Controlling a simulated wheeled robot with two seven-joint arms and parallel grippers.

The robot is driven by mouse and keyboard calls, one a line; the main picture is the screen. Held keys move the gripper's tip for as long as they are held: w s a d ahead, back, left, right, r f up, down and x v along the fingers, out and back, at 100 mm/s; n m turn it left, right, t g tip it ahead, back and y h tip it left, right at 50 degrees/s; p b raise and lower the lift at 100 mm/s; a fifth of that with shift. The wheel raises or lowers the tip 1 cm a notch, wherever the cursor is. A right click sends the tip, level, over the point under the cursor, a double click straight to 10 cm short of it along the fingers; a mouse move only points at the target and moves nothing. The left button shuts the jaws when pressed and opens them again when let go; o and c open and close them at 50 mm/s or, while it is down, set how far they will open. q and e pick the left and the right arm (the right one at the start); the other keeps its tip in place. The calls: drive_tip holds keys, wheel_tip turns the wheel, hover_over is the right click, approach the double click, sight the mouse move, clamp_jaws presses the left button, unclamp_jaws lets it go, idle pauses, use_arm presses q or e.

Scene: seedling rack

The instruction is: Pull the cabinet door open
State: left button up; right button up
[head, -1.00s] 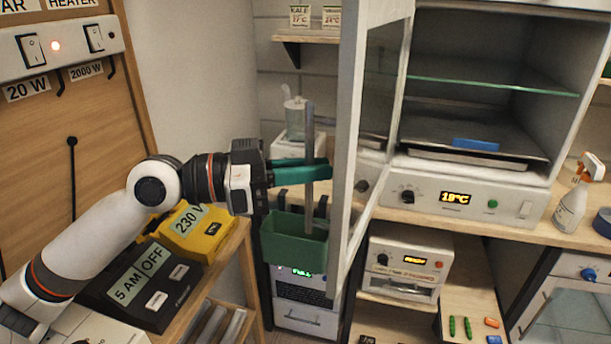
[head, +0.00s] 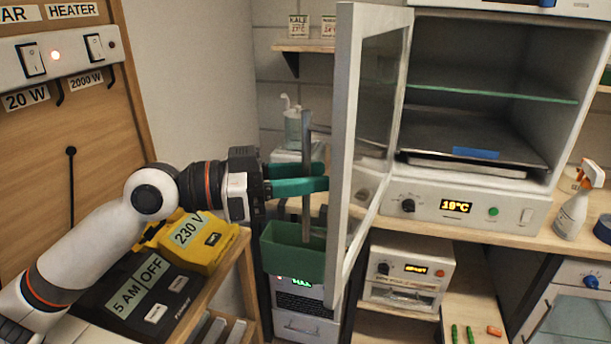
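The cabinet (head: 478,208) at the right has a dark interior with a glass shelf and a metal tray. Its white-framed glass door (head: 343,150) stands wide open, swung out towards me. A grey vertical bar handle (head: 307,215) is on the door's left side. My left gripper (head: 312,180) comes in from the left at the handle. Its two teal fingers are apart, with a gap between them, one on either side of the bar. The gripper looks open around the handle. My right gripper is not in view.
A green bin (head: 294,250) hangs just below the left gripper. A spray bottle (head: 575,205) stands right of the cabinet. A small oven (head: 410,270) is below.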

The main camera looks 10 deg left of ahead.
use_arm(q)
drive_tip(key=b+v, duration=0.3)
drive_tip(key=v, duration=0.4)
drive_tip(key=shift+a, duration=0.25)
